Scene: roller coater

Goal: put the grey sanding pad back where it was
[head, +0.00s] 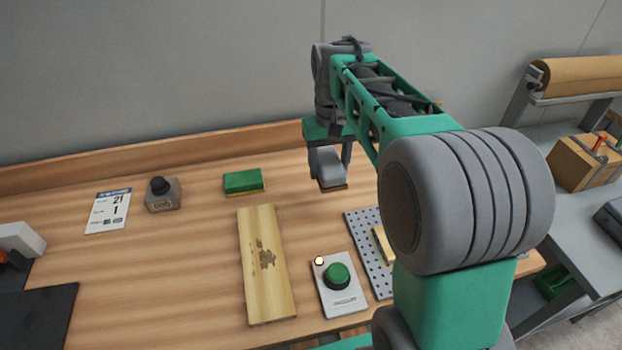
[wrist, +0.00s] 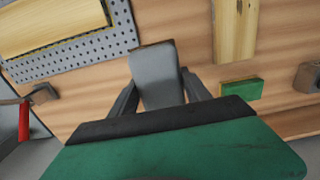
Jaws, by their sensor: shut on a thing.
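The grey sanding pad (head: 330,168) is a grey block with a brown underside. My gripper (head: 331,158) is shut on it, one finger at each side, over the back part of the bench right of the green pad. In the wrist view the pad's grey top (wrist: 158,78) shows between the fingers of my gripper (wrist: 163,92). I cannot tell whether its underside touches the bench or hangs just above it.
A green pad (head: 243,181) and a wooden board (head: 265,265) lie on the bench (head: 200,260). A green-button box (head: 338,285) and a perforated plate (head: 362,240) are nearer the front.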

